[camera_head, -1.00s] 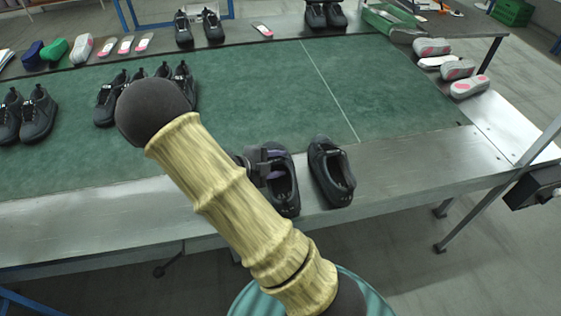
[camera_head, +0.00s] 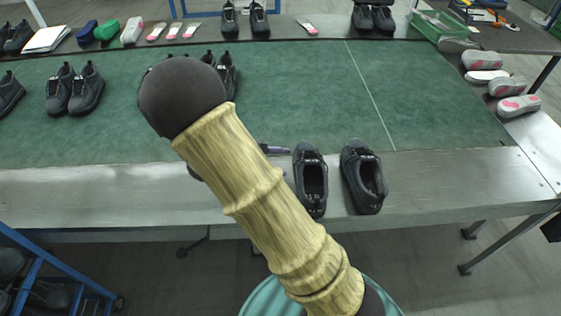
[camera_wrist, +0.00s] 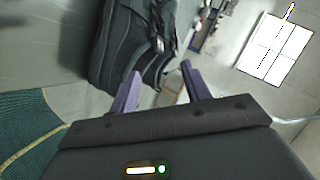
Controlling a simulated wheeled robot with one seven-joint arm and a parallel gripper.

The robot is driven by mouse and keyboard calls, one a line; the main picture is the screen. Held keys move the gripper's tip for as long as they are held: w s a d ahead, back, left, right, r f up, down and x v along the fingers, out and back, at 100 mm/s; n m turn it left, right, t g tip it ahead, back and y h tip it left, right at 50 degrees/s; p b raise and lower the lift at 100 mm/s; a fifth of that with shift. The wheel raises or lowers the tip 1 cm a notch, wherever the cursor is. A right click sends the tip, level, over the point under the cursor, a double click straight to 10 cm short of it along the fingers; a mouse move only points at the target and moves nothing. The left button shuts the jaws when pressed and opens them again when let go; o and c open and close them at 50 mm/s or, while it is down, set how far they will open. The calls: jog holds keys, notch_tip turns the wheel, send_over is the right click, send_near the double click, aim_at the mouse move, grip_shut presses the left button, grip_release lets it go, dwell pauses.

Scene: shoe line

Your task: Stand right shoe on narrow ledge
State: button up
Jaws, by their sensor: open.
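Two black shoes stand upright side by side on the narrow metal ledge (camera_head: 120,190) along the front of the green surface. The left one of the pair (camera_head: 311,185) is nearest my gripper; the other (camera_head: 364,180) stands just to its right with a small gap. My gripper (camera_wrist: 162,88) is open, with two purple fingers spread and nothing between them. In the head view it is mostly hidden behind my arm, with a purple finger just left of the nearer shoe. In the wrist view a black shoe (camera_wrist: 125,45) fills the space beyond the fingertips.
More black shoe pairs (camera_head: 75,90) stand on the green work surface (camera_head: 310,85). Insoles (camera_head: 172,32) and another shoe pair (camera_head: 373,18) line the back shelf. Soles (camera_head: 507,86) and a green tray (camera_head: 440,25) lie at the right. The ledge left of my arm is clear.

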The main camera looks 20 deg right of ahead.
jog(key=w+a+r+n+t+y, duration=0.25)
jog(key=n+y, duration=0.25)
jog(key=n, duration=0.3)
jog(key=w+a+r+n+t+y, duration=0.1)
jog(key=w+a+n+t+y, duration=0.15)
jog(key=n+t+y, duration=0.4)
jog(key=s+d+n+g+y, duration=0.1)
jog(key=s+n+g, duration=0.6)
jog(key=s+n, duration=0.8)
jog(key=shift+s+d+r+g, duration=0.3)
jog(key=shift+s+d+r, duration=0.05)
jog(key=shift+s+d, duration=0.4)
jog(key=shift+y, duration=0.25)
